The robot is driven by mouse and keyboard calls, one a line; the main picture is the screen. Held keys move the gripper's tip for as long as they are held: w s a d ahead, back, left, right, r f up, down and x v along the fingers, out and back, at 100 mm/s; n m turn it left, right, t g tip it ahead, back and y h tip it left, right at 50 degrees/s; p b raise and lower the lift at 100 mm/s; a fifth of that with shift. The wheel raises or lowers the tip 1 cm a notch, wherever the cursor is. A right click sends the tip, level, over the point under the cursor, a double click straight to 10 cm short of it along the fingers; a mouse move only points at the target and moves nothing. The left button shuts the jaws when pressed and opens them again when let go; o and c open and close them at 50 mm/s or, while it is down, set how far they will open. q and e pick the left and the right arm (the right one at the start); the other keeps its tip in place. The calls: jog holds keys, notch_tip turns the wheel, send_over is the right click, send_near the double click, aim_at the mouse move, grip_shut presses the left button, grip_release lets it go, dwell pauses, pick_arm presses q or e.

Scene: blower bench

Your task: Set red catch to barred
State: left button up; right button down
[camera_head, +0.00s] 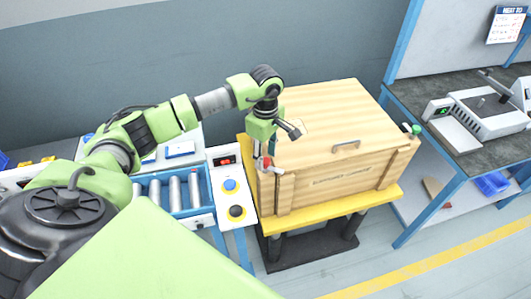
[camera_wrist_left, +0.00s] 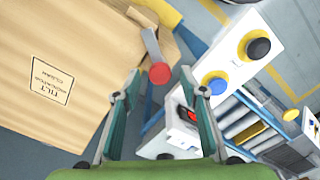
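A wooden crate (camera_head: 350,170) with a lid handle (camera_head: 346,146) stands on a yellow-topped stand. The red catch (camera_head: 267,162), a grey lever with a red round knob, is at the crate's left front corner. In the left wrist view the red knob (camera_wrist_left: 160,74) lies between the fingertip lines, its grey lever running up from it. My left gripper (camera_wrist_left: 161,80) is open, its two fingers apart on either side of the knob, with no clear contact. In the head view the left gripper (camera_head: 258,149) points down at that corner and partly hides the catch. My right gripper is not in view.
A green-knobbed catch (camera_head: 413,129) is at the crate's right end. A panel with a blue button (camera_head: 230,184) and a black button on yellow (camera_head: 236,212) stands close left of the crate, beside a roller conveyor (camera_head: 175,193). A bench (camera_head: 470,145) stands right.

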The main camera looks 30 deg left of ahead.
pick_arm(q)
jog(key=shift+f, duration=0.45)
grip_shut()
jog(key=c, duration=1.1)
grip_release()
jog(key=shift+f+n+b, duration=0.15)
jog(key=shift+n+b, duration=1.15)
jog(key=shift+n, duration=0.2)
jog(key=shift+n+b, duration=0.7)
jog(key=shift+n, duration=0.3)
jog(key=shift+n+b, duration=0.5)
jog(key=shift+n, duration=0.5)
jog(key=shift+r, duration=0.2)
